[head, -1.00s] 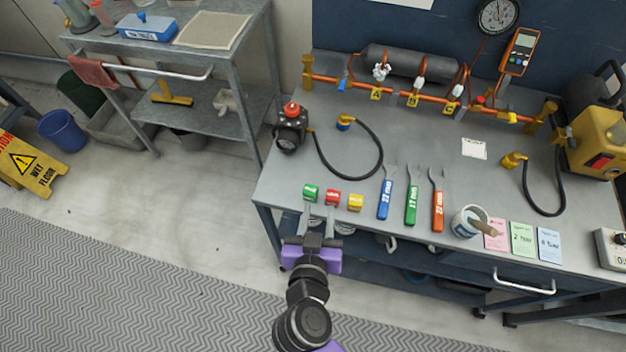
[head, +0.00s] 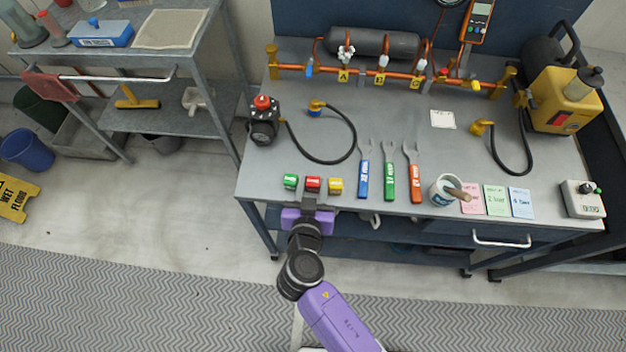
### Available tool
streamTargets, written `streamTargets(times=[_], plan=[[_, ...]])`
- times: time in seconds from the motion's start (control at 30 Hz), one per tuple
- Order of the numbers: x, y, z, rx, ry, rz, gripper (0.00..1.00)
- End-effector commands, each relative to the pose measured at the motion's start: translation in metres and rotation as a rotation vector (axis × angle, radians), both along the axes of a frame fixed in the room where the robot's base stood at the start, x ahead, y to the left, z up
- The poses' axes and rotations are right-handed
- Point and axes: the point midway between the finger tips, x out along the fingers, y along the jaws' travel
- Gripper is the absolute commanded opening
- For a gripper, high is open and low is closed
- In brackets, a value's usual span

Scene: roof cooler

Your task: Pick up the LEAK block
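Three small blocks stand in a row near the front left edge of the workbench: a green block (head: 290,182), a red block (head: 313,184) and a yellow block (head: 336,186). Their labels are too small to read, so I cannot tell which is the LEAK block. My gripper (head: 309,203) is at the bench's front edge, just in front of the red block. Its fingers are small and partly hidden, so I cannot tell whether they are apart or touch a block.
The workbench (head: 400,125) holds three wrenches (head: 389,175) right of the blocks, a cup (head: 446,190) and coloured cards (head: 497,200). A black gauge device with a red knob (head: 263,122) and a hose (head: 345,155) lie behind the blocks. Pipework (head: 390,75) runs along the back.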

Motion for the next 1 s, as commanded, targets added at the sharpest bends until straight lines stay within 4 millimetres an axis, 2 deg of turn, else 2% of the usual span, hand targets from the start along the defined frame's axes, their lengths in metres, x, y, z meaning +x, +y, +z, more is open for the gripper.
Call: streamTargets(times=[0.13, 0.37, 0.5, 0.57, 0.87, 1.0], plan=[[0.0090, -0.0002, -0.0035, 0.000, 0.000, 0.000, 0.36], [0.0094, -0.0002, -0.0044, 0.001, 0.001, 0.001, 0.36], [0.0093, -0.0002, -0.0045, 0.000, 0.001, 0.001, 0.09], [0.0093, -0.0002, -0.0045, 0.000, 0.001, 0.001, 0.00], [0.0092, -0.0001, -0.0033, 0.001, 0.000, 0.001, 0.00], [0.0094, -0.0001, 0.0033, 0.002, 0.000, 0.000, 0.00]])
